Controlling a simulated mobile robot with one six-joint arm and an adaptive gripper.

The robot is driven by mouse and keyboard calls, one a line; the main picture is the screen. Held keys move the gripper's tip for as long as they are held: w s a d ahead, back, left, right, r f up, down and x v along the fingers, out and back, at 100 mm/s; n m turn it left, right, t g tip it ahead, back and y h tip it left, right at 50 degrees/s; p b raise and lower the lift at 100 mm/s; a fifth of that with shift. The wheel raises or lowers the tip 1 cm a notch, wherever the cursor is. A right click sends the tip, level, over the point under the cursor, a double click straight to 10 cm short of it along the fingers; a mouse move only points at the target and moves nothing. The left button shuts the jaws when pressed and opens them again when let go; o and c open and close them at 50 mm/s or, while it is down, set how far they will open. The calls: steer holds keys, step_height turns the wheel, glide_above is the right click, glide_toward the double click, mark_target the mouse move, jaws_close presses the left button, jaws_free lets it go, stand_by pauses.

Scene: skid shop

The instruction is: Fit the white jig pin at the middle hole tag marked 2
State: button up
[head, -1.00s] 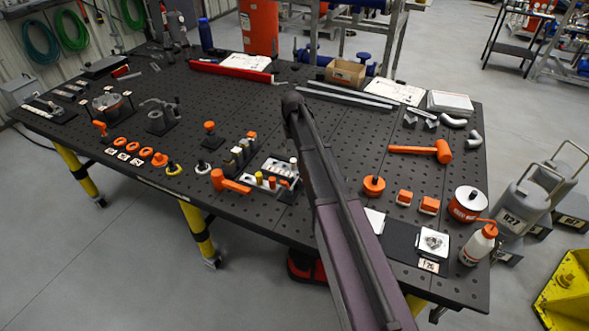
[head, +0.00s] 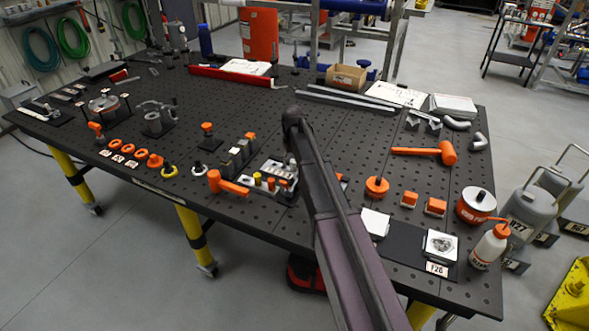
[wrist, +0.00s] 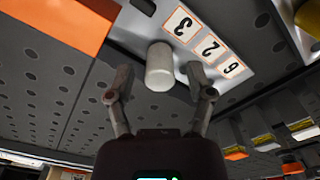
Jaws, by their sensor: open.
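The white jig pin (wrist: 160,68) is a short, pale cylinder in the wrist view. It stands between the two fingers of my gripper (wrist: 160,82), which are open with one on each side of it; I cannot tell whether either touches it. Beside the pin, a light strip carries orange-edged tags, with the tag marked 2 (wrist: 211,46) between a 3 (wrist: 182,25) and one that looks like a 6 (wrist: 233,67). In the head view, my arm partly hides the grey pin tray (head: 268,189) with yellow and orange pins, and the white pin is not clear there.
A large orange part (wrist: 60,20) is close at upper left in the wrist view. In the head view, an orange-handled tool (head: 228,184) lies left of the tray.

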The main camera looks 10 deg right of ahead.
mark_target(293, 161)
stand_by(0.7)
jaws_close()
steer(key=shift+w+r, duration=0.1)
steer(key=shift+r+p, duration=2.9)
steer(key=shift+p, duration=0.15)
step_height(293, 161, up, 6)
steer(key=p, duration=0.6)
